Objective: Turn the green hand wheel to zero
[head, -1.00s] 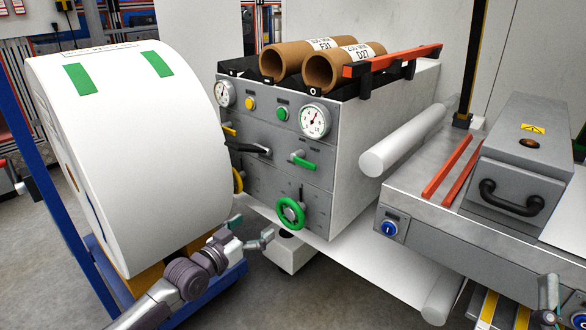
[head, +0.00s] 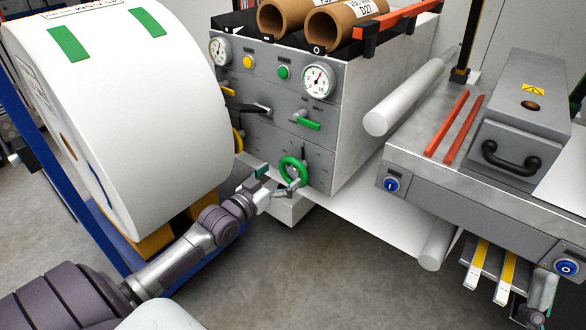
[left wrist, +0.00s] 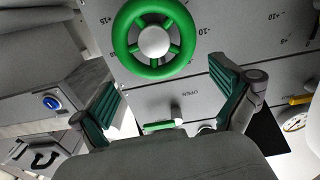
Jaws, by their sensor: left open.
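The green hand wheel (head: 286,168) is on the lower front panel of the grey machine, partly covered by my left gripper in the head view. In the left wrist view the wheel (left wrist: 121,45) shows whole, with a silver hub and several spokes. Scale marks with -10 and +10 stand on the panel beside it; I cannot read the wheel's setting. My left gripper (head: 277,180) is open and empty close to the wheel. In the left wrist view its fingers (left wrist: 167,88) are spread apart, with the wheel beyond them. My right gripper (head: 531,314) shows partly at the lower right.
Above the wheel are a green lever (head: 307,123), a black lever (head: 250,109) and dial gauges (head: 318,80). A yellow wheel (head: 237,140) is at the left, partly behind the large white roll (head: 130,130). A white roller (head: 400,105) and a grey bench (head: 420,187) stand to the right.

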